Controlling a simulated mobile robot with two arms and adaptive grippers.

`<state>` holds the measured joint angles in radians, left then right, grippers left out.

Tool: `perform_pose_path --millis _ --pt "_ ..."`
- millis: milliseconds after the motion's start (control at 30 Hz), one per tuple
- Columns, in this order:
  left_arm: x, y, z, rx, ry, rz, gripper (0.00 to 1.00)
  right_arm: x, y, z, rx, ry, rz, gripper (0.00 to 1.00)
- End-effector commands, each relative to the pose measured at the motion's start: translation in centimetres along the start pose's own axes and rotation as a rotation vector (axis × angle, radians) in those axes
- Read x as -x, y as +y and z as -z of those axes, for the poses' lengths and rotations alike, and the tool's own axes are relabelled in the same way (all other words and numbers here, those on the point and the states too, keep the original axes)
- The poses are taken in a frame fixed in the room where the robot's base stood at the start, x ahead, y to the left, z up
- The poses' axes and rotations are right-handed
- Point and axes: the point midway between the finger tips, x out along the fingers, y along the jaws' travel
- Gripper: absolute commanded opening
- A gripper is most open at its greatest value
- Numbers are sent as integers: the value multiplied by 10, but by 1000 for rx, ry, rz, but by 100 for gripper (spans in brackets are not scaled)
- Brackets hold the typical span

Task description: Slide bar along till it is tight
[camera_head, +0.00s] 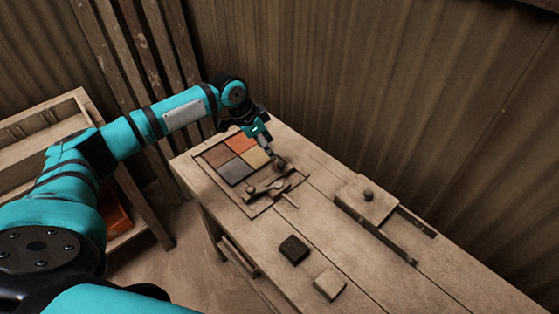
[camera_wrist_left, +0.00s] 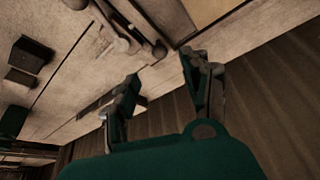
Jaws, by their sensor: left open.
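A wooden frame (camera_head: 212,176) on the bench holds orange, brown, grey and tan tiles (camera_head: 235,171) set close together. A wooden bar (camera_head: 268,186) with knobs lies across the frame on the near side of the tiles. It also shows at the top of the left wrist view (camera_wrist_left: 118,32). My left gripper (camera_head: 269,150) hangs by the far right corner of the tiles, at the bar's far end. In the left wrist view its fingers (camera_wrist_left: 162,68) are apart with nothing between them. Whether they touch the bar I cannot tell. My right gripper is not in view.
A dark block (camera_head: 293,249) and a pale block (camera_head: 329,283) lie on the near part of the bench. A wooden piece with a knob (camera_head: 367,201) stands to the right. A corrugated wall (camera_head: 400,90) rises behind the bench. The bench between is clear.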

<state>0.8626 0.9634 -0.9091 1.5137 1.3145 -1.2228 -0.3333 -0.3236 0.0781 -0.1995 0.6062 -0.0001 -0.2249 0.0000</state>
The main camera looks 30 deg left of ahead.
Motion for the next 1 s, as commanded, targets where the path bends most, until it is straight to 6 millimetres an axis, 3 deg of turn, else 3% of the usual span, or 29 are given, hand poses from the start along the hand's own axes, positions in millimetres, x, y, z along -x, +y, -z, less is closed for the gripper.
perform_pose_path --millis 200,433,700,867,1000 --pt "-47 1 1 1 -1 -3 48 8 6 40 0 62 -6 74" --pt "-83 0 0 1 -1 -1 48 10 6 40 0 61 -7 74" --pt "-95 0 0 -1 0 1 48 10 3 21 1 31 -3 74" --pt "-95 0 0 -1 0 1 48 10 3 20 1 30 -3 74" --pt "-94 0 0 -1 0 0 32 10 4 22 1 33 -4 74"
